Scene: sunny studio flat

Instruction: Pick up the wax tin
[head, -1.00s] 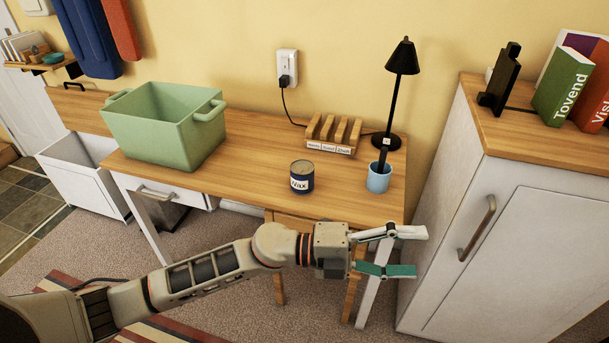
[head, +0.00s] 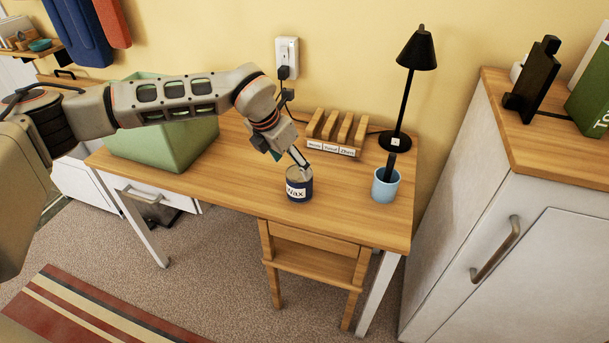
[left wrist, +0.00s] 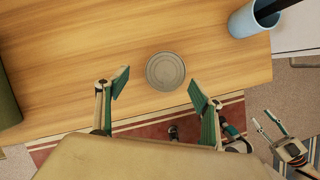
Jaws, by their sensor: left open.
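The wax tin (head: 299,191) is a dark blue can with a grey lid and a white "Wax" label. It stands upright on the wooden desk (head: 235,190). My left gripper (head: 300,160) is open and above the tin, pointing down, partly covering its back edge in the head view. In the left wrist view the tin's round lid (left wrist: 166,71) lies between and slightly beyond the two spread fingertips (left wrist: 159,89). Neither finger appears to touch it. My right gripper (left wrist: 264,117) shows small and low in the left wrist view, its fingers apart and empty.
A blue cup (head: 385,189) with a dark item stands right of the tin, near a black lamp (head: 416,50). A wooden rack (head: 335,137) is behind. A green bin (head: 165,152) is left, partly behind my arm. A chair (head: 310,262) is tucked in front.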

